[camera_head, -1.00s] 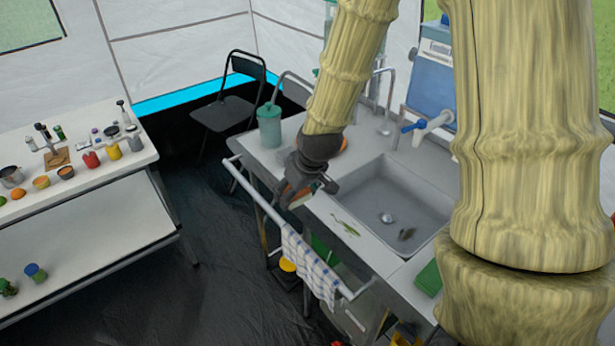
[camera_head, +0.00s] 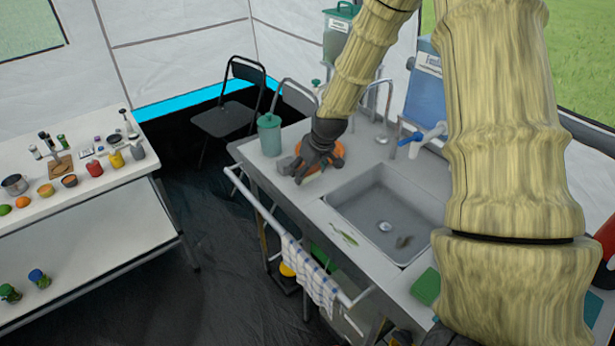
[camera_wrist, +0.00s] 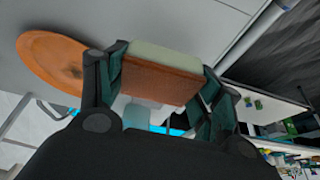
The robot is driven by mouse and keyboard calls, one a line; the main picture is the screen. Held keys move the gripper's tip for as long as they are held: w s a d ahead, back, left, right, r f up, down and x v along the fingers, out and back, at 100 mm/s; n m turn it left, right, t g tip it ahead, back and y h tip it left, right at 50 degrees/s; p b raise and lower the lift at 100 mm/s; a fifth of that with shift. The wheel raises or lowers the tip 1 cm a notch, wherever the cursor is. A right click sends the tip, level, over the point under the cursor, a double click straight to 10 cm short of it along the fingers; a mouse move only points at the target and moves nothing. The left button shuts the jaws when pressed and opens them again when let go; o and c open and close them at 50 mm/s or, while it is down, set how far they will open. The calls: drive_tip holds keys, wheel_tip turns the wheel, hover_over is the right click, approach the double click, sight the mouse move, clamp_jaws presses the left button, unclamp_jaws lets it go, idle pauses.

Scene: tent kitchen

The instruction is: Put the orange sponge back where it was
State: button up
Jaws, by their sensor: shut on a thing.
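The orange sponge (camera_wrist: 152,80), with a pale layer on one face, is between the two fingers of my gripper (camera_wrist: 162,68) in the wrist view. Both fingers press on its ends. In the head view my gripper (camera_head: 304,170) is over the counter (camera_head: 250,153) left of the sink, and only a little of the sponge (camera_head: 313,176) shows under it. I cannot tell whether the sponge touches the counter.
A round orange-brown dish (camera_wrist: 50,62) lies close by; it is partly hidden behind my gripper in the head view (camera_head: 337,150). A green lidded canister (camera_head: 269,135) stands to the left. The sink (camera_head: 385,210) is to the right, a towel (camera_head: 310,275) hangs in front.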

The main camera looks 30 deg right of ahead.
sight(310, 172)
drive_tip(key=shift+f+p, duration=0.5)
drive_tip(key=shift+f, duration=1.2)
drive_tip(key=shift+f, duration=0.1)
drive_tip(key=o, duration=1.1)
drive_tip(key=shift+r, duration=0.2)
drive_tip(key=shift+b+v, duration=0.8)
drive_tip(key=shift+v, duration=5.1)
